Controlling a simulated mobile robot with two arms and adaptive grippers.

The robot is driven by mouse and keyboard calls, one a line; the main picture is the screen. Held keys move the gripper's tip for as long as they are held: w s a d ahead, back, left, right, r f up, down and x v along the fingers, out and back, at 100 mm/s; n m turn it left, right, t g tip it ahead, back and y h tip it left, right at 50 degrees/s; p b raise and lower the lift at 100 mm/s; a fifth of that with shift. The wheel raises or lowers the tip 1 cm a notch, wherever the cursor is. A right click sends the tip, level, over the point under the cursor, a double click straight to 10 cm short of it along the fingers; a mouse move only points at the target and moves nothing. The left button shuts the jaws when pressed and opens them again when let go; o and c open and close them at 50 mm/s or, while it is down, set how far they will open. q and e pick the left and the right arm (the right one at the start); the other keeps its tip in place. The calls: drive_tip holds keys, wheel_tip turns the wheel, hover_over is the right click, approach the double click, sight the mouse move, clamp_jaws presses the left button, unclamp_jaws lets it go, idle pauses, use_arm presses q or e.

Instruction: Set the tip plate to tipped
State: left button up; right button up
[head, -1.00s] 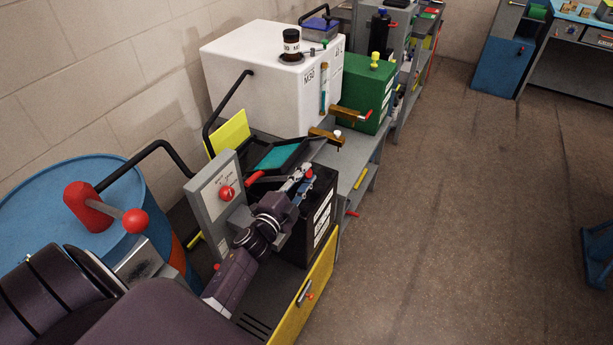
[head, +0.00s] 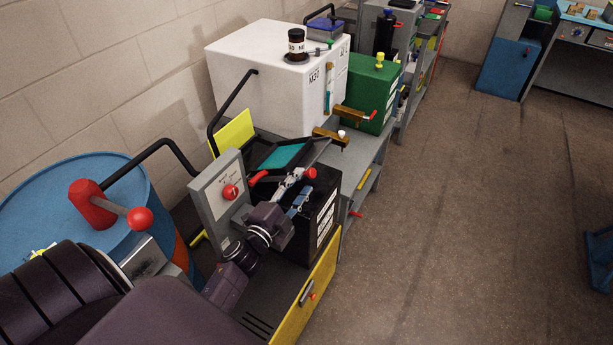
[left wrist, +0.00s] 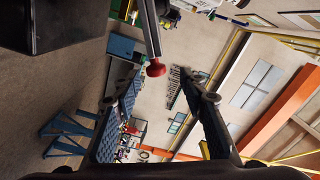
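The tip plate appears to be the dark tray with a teal face (head: 284,155), tilted above a black box (head: 322,205) in the head view. A red grip (head: 258,177) sits at its near left edge, and a red knob (head: 311,173) at its right. My left gripper (head: 298,189) is open just below and left of that knob, apparently empty. In the left wrist view, a red knob on a grey bar (left wrist: 155,68) hangs between the spread fingers of the left gripper (left wrist: 160,99), with no visible contact. My right gripper is not in view.
A grey panel with a red dial (head: 230,191) stands left of the tray. A blue drum (head: 115,175) with a red-ended lever (head: 138,218) is near my arm. A white tank (head: 260,80) and green box (head: 370,92) stand behind.

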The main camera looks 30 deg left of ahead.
use_arm(q)
drive_tip(key=s, duration=0.7)
drive_tip(key=shift+s+d, duration=0.15)
drive_tip(key=shift+s, duration=0.15)
